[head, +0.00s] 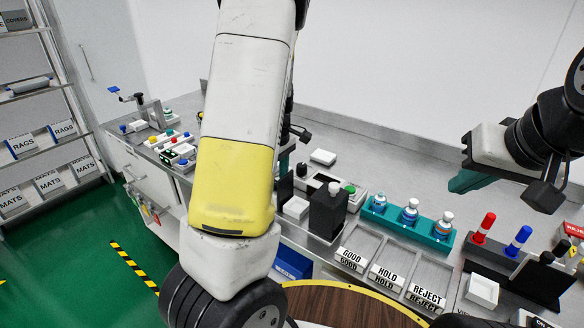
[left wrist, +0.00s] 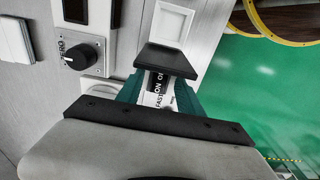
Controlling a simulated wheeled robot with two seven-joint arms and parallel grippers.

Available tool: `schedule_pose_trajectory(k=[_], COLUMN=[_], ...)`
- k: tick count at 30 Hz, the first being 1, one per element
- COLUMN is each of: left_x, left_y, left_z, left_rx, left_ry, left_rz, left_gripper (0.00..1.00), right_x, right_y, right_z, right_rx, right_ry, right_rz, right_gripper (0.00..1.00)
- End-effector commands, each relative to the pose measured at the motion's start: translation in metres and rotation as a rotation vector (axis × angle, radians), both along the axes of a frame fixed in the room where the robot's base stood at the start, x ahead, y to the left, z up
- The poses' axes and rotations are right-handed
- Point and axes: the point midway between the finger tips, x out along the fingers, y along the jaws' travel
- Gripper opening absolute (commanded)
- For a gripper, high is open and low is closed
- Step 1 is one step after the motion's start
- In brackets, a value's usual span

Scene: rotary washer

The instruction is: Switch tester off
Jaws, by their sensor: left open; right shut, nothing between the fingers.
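A bench unit with a grey panel shows in the left wrist view, with a black round knob (left wrist: 82,55) beside a partly readable "ZERO" label. A small label (left wrist: 157,88) reading roughly "FAST ON" shows between the fingers; the rest is hidden. A black block (left wrist: 166,60) stands just past the fingertips; I cannot tell whether they touch it. My left gripper (left wrist: 160,84) is open, its teal fingers apart over the panel. In the head view my left arm mostly hides it. My right gripper (head: 508,182) is shut and empty, above the bench at right. I cannot tell which part is the tester's switch.
A black box (head: 328,211) and a green button (head: 350,188) are right of my left arm. A teal rack (head: 390,222) holds several bottles. Trays marked GOOD, HOLD and REJECT (head: 427,296) lie in front. Red and blue cylinders (head: 519,240) stand at right.

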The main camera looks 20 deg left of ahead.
Motion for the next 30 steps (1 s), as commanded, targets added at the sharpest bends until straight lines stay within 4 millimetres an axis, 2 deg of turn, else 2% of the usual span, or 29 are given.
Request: schedule_pose_trajectory(k=[12,15,30], left_x=[0.001,0.000,-0.005], left_y=[-0.003,-0.003,-0.006], left_z=[0.062,0.072,0.082], left_rx=[-0.001,0.000,-0.021], left_ry=[-0.006,-0.003,-0.012], left_rz=[-0.002,-0.001,-0.030], left_gripper=[0.44,0.44,0.44], right_x=[0.000,0.000,0.000], right_y=[0.000,0.000,0.000], right_z=[0.000,0.000,0.000], right_rx=[0.000,0.000,0.000], right_ry=[0.000,0.000,0.000], right_rz=[0.000,0.000,0.000], right_gripper=[0.00,0.00,0.00])
